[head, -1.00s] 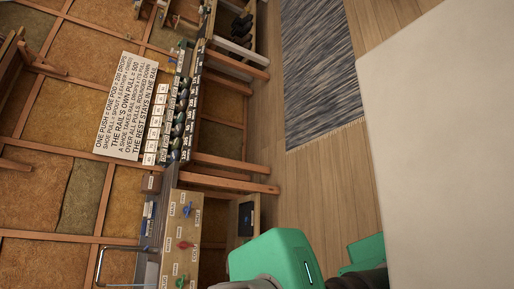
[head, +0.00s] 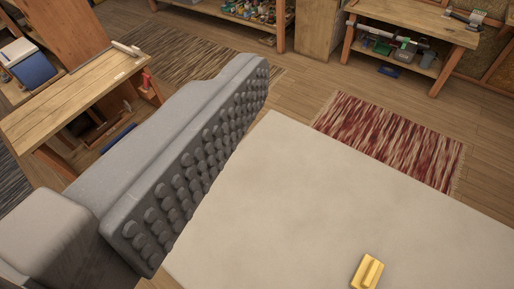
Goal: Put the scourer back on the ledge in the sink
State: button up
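A small yellow block with a raised ridge (head: 367,272) lies on a large pale surface, near the bottom edge of the head view. I cannot tell whether it is the scourer. No sink and no ledge show in this view.
The broad pale surface (head: 330,205) is otherwise bare. A long grey piece with rows of round studs (head: 190,165) runs along its left. Wooden benches stand at the left (head: 75,92) and back right (head: 415,28). A red patterned rug (head: 392,140) lies on the wood floor.

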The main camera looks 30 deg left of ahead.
jog(key=w+d+f+n+g, duration=0.3)
jog(key=w+f, duration=0.4)
jog(key=f, duration=0.3)
jog(key=n+g+h+b, duration=0.3)
jog(key=n+g+h, duration=0.1)
jog(key=n+g, duration=0.9)
send_over(372, 271)
jog(key=a, duration=0.4)
notch_tip(372, 271, down, 45)
jog(key=m, duration=0.1)
jog(key=shift+g, duration=0.4)
jog(key=x, duration=0.5)
jog(key=w+b+x, duration=0.1)
jog(key=x, duration=0.2)
jog(key=shift+d+f, duration=0.25)
jog(key=shift+d, duration=0.1)
jog(key=shift+b+x, duration=0.8)
jog(key=shift+x, duration=1.85)
jog(key=shift+w+a, duration=0.1)
jog(key=shift+a, duration=0.05)
jog(key=shift+c, duration=0.3)
